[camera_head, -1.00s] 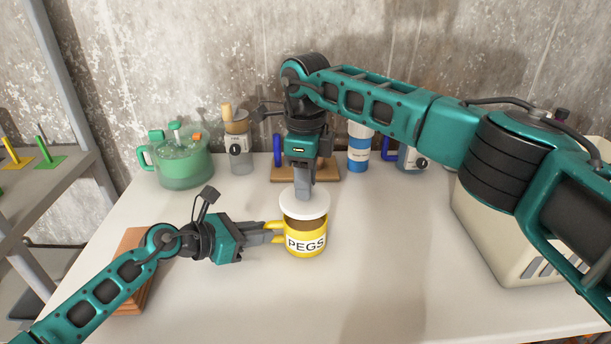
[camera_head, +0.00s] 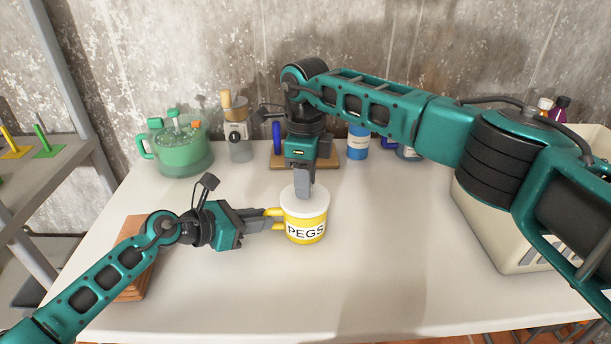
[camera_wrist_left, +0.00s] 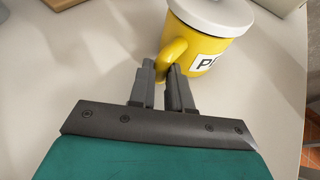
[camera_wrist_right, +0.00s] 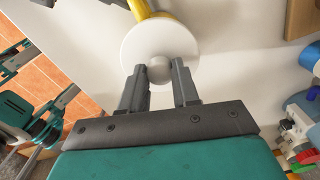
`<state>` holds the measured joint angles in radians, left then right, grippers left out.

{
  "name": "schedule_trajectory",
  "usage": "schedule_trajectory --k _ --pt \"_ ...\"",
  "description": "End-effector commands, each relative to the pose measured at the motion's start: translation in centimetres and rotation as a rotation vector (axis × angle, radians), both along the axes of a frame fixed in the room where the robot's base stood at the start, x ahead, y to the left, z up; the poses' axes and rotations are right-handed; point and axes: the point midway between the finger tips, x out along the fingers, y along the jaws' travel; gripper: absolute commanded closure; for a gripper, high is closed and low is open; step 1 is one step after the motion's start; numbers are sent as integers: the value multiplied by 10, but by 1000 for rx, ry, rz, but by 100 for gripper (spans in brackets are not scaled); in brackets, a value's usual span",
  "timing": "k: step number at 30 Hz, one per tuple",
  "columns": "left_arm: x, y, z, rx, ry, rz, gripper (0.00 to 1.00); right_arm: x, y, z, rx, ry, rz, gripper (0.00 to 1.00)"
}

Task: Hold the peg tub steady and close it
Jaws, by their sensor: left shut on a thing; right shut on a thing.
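The yellow peg tub (camera_head: 306,232), labelled PEGS, stands upright on the white table. It also shows in the left wrist view (camera_wrist_left: 205,52). My left gripper (camera_head: 276,218) is shut on the tub's yellow handle (camera_wrist_left: 173,55) at its left side. The white lid (camera_head: 296,205) sits on the tub's rim, with no gap visible between them. My right gripper (camera_head: 305,192) points down from above and is shut on the lid's round grey knob (camera_wrist_right: 159,70). The lid fills the middle of the right wrist view (camera_wrist_right: 140,45).
A green jug-like container (camera_head: 182,152), a dispenser bottle (camera_head: 237,135) and a blue bottle (camera_head: 358,143) stand along the back. A cream crate (camera_head: 500,230) is at the right. A wooden block (camera_head: 135,275) lies under my left arm. The table's front middle is clear.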

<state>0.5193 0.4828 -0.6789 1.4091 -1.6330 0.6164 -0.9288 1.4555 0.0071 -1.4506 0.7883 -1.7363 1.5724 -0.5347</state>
Motion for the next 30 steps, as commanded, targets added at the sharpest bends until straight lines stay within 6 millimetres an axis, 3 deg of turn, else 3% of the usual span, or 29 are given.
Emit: schedule_trajectory --k 30 --pt "0 0 0 1 1 -1 100 0 0 -12 -1 1 1 98"
